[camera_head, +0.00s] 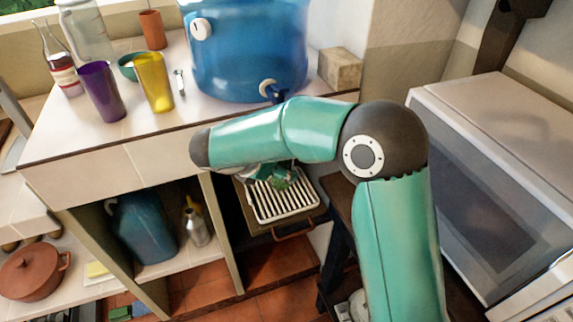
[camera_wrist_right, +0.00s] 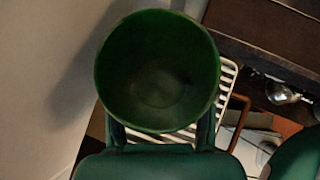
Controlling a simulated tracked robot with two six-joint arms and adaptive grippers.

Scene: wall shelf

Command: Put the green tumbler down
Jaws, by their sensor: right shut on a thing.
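The green tumbler (camera_wrist_right: 157,75) fills the middle of the right wrist view, with its open mouth facing the camera and its inside empty. My right gripper (camera_wrist_right: 160,132) is shut on it, with a finger on either side. In the head view a small part of the green tumbler (camera_head: 281,183) shows below my right arm, which hides most of the gripper. It is over a white ribbed rack (camera_head: 290,205). I cannot tell whether the tumbler's base touches the rack. My left gripper is not in view.
On the counter (camera_head: 60,140) stand a purple tumbler (camera_head: 101,92), a yellow tumbler (camera_head: 153,82), a glass bottle (camera_head: 60,65) and a large blue water container (camera_head: 245,50). A white microwave (camera_head: 500,170) is at the right. The counter's front strip is clear.

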